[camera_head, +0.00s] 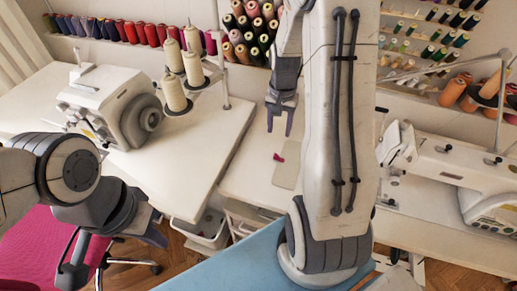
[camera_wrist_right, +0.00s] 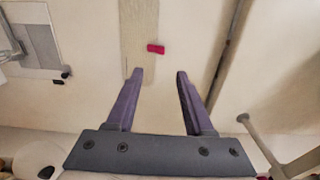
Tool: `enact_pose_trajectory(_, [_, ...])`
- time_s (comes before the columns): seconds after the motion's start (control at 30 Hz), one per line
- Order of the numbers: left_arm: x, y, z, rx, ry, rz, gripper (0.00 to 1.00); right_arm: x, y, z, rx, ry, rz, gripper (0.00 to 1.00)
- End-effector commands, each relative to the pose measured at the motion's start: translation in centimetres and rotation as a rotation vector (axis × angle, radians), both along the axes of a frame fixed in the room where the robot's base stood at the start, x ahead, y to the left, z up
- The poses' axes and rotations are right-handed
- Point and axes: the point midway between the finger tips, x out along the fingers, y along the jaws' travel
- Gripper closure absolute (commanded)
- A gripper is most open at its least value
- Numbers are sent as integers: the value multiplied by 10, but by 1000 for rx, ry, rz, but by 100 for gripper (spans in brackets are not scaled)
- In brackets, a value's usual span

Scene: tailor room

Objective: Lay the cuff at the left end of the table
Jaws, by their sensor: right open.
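A small red piece (camera_head: 279,157) lies on the white table (camera_head: 240,185), by a flat beige strip (camera_head: 286,175). I cannot tell for sure which of the two is the cuff. In the right wrist view the red piece (camera_wrist_right: 155,48) lies at the right edge of the beige strip (camera_wrist_right: 140,20), just beyond the fingertips. My right gripper (camera_head: 279,131) is open and empty above the table, pointing toward the red piece; its two purple fingers (camera_wrist_right: 160,72) are apart. My left gripper (camera_head: 117,261) is open and empty at the lower left, over the floor near the pink chair.
White sewing machines stand at left (camera_head: 125,105) and right (camera_head: 465,170). Thread cones (camera_head: 174,92) stand behind the left one. A pink chair (camera_head: 45,250) and white bins (camera_head: 205,230) are below. A light blue surface (camera_head: 235,268) lies in front. My right arm hides the middle.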

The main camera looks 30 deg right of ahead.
Motion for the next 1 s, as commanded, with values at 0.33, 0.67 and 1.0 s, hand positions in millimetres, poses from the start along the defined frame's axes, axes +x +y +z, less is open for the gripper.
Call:
enact_pose_trajectory(0.33, [0, 0, 0, 0, 0, 0, 100, 0, 82, 34, 4, -21, 276, 47])
enact_pose_trajectory(0.67, [0, 0, 0, 0, 0, 0, 100, -114, 257, 95, 43, -57, 1106, 47])
enact_pose_trajectory(1.0, [0, 0, 0, 0, 0, 0, 100, -193, 290, 106, 73, -68, 1499, 47])
